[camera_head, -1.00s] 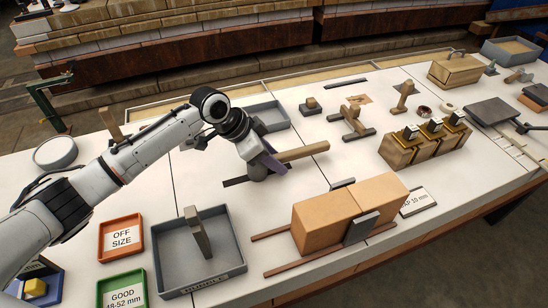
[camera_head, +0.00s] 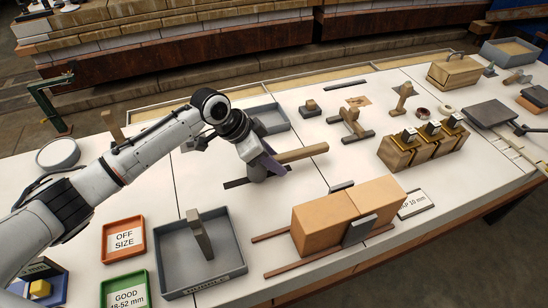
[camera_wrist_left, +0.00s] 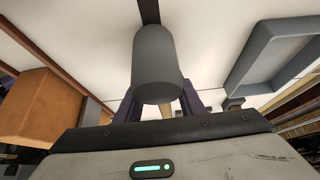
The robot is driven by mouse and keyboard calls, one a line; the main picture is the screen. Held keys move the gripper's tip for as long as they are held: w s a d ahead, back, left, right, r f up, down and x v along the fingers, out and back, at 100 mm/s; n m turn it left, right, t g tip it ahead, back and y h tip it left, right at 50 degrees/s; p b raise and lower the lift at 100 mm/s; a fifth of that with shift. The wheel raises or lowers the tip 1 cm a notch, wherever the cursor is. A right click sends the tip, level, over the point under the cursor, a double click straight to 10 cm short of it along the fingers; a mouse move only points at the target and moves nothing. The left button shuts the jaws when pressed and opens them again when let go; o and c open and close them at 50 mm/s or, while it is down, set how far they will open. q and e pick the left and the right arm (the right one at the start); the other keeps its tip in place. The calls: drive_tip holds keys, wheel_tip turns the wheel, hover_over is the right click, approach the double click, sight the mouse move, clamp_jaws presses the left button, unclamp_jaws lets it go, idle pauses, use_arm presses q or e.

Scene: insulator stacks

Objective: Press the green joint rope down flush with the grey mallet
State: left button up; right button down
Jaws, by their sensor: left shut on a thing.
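My left gripper (camera_head: 272,165) is shut on the grey mallet (camera_head: 256,173), whose wooden handle (camera_head: 305,153) points right in the head view. The mallet's rounded grey head also fills the middle of the left wrist view (camera_wrist_left: 157,65), between the purple fingers. A thin dark strip (camera_head: 236,184) lies on the white table beside and partly beneath the mallet head. It also shows in the left wrist view (camera_wrist_left: 149,10), running behind the mallet head. I cannot make out its green colour or whether it is the joint rope. I cannot tell whether mallet and strip touch.
Two tan blocks (camera_head: 322,226) stand on rails at the front. A grey tray (camera_head: 222,282), an orange tray (camera_head: 137,252) and a green tray (camera_head: 147,286) are at front left. Another grey tray (camera_head: 272,116) lies behind the gripper. Wooden blocks with metal tops (camera_head: 402,154) stand right.

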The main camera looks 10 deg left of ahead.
use_arm(q)
wheel_tip(320, 180, up, 2)
drive_tip(key=shift+r+p, duration=0.2)
drive_tip(key=shift+p, duration=0.45)
wheel_tip(320, 180, up, 4)
drive_tip(key=p, duration=0.4)
drive_tip(key=shift+w, duration=0.15)
drive_tip(key=shift+r+p, duration=0.3)
drive_tip(key=shift+r, duration=3.7)
